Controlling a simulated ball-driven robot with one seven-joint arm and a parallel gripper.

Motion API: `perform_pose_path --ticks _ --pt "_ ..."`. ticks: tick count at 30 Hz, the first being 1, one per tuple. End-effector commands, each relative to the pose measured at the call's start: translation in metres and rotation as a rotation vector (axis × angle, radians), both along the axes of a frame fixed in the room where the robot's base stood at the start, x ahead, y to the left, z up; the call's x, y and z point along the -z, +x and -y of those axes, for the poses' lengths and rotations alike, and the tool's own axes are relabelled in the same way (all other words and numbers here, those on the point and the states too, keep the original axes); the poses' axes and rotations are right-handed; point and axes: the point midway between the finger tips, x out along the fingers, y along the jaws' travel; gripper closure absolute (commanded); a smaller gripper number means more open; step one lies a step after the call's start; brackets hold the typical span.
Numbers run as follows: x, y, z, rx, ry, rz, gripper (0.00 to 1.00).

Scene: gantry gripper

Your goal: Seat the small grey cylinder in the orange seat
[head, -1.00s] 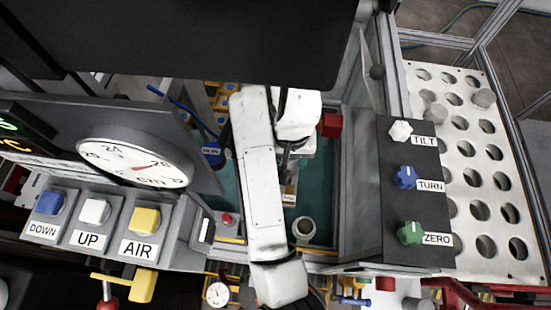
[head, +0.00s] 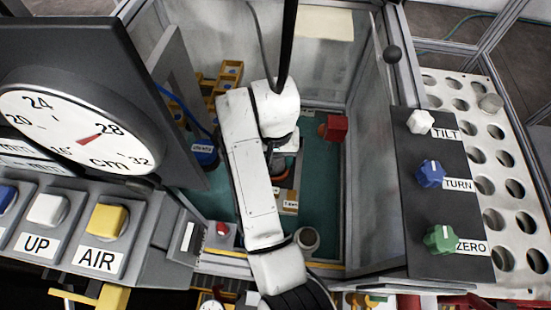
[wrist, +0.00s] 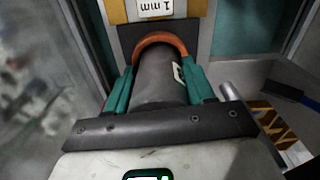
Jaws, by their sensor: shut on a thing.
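In the wrist view, my gripper (wrist: 159,80) has green fingers shut on a dark grey cylinder (wrist: 158,68) with a pale mark on its side. The orange seat (wrist: 160,39) shows as an arched rim right at the cylinder's far end. I cannot tell whether the cylinder is inside the rim or only against it. In the head view, my white arm reaches down into the enclosure and hides most of the gripper and cylinder. A bit of orange (head: 281,182) shows just right of the arm.
A yellow block with a 1 mm label (wrist: 155,9) lies just beyond the seat. A red block (head: 333,127) and a pale hollow cup (head: 307,240) stand on the green floor. Enclosure walls stand close by. Right of them are a knob panel (head: 440,205) and a holed rack (head: 500,205).

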Motion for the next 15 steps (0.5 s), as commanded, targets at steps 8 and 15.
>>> perform_pose_path --ticks 8,15 --pt "0.0048 0.0006 -0.0008 0.000 0.001 0.004 0.97" --pt "0.0084 0.0003 -0.0004 0.000 0.001 0.002 0.41"
